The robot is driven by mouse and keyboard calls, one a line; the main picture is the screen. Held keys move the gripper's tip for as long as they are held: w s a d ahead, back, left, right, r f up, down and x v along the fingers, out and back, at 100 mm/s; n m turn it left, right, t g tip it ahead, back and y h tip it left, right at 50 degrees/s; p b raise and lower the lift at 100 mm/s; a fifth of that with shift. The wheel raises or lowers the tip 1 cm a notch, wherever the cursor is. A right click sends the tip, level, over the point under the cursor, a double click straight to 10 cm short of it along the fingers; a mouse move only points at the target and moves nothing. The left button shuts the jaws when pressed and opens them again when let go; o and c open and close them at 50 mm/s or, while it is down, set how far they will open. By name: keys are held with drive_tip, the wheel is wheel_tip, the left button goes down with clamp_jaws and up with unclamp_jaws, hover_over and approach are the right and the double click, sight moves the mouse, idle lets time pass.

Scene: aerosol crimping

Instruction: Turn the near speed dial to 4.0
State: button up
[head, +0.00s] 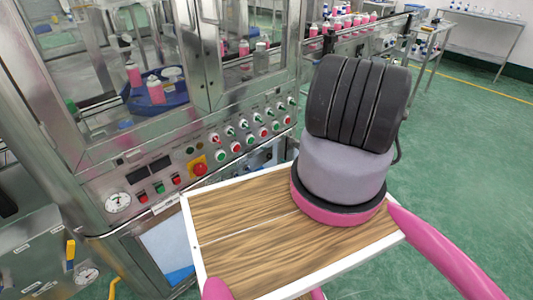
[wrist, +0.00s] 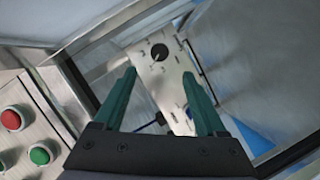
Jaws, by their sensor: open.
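In the wrist view a round black dial (wrist: 159,52) sits near the far end of a pale metal plate (wrist: 172,82) inside a recess. It looks like a speed dial, but its scale and pointer are too small to read. My gripper (wrist: 159,73) is open and empty, with its two dark green fingers spread apart toward the plate. The dial shows between and beyond the fingertips, apart from them. A second dial cannot be made out clearly. In the head view the gripper and the dial are hidden behind my arm or the machine.
The machine's control panel (head: 185,160) carries a red emergency button (head: 199,167), several coloured buttons and a gauge (head: 118,202). In the wrist view, a red button (wrist: 12,119) and a green button (wrist: 41,155) lie at left. Metal walls edge the recess closely. Green floor is free at right.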

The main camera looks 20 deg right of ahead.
sight(270, 157)
drive_tip(key=x, duration=1.1)
drive_tip(key=shift+r, duration=0.1)
clamp_jaws()
